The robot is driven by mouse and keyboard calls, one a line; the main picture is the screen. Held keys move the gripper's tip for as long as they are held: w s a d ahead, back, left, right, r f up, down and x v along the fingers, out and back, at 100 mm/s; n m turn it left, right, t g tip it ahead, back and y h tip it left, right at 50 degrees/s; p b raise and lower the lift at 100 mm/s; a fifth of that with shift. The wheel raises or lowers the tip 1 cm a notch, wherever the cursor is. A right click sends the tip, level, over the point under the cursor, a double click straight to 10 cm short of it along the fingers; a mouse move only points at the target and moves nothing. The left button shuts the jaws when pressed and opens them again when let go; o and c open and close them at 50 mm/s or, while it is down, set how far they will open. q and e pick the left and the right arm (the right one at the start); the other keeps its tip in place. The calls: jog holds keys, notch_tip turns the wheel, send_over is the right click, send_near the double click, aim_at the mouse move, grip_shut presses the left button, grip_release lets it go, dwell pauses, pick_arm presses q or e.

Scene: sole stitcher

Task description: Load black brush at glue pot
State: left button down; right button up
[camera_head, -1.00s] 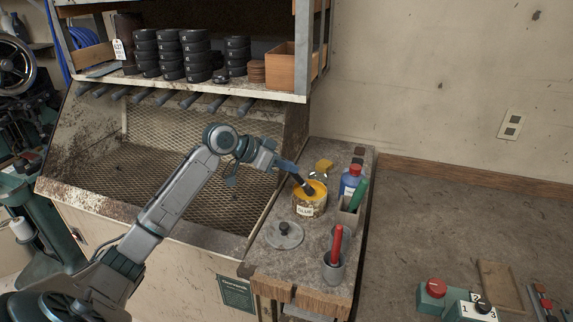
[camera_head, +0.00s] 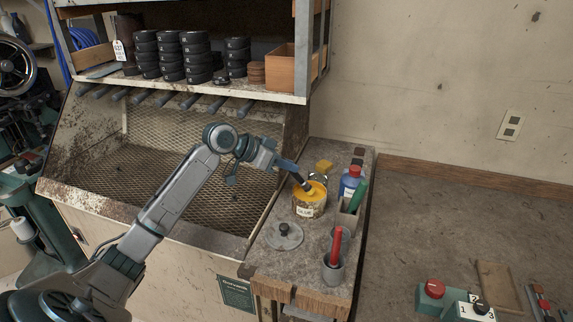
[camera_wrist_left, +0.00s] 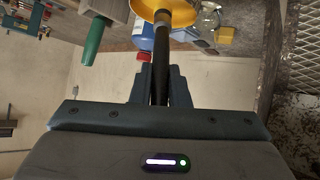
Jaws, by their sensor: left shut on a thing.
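My left gripper (camera_head: 285,164) is shut on the black brush (camera_head: 299,180) and holds it tilted over the glue pot (camera_head: 308,207). The brush's lower end shows yellow glue and is at the pot's open mouth; I cannot tell how deep it sits. In the left wrist view the brush's dark handle (camera_wrist_left: 160,72) runs between the fingers (camera_wrist_left: 160,88) towards the yellow pot opening (camera_wrist_left: 178,12). The pot has a "GLUE" label and yellow glue inside. My right gripper is not in view.
A cup with a red-handled tool (camera_head: 336,247) stands in front. A blue bottle (camera_head: 350,181), a green-handled tool (camera_head: 358,196) and a yellow sponge (camera_head: 324,167) are close to the pot. A mesh booth (camera_head: 180,170) is at left.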

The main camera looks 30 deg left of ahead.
pick_arm(q)
jog(key=shift+r+p, duration=2.4)
jog(key=shift+r, duration=0.65)
jog(key=shift+f, duration=0.1)
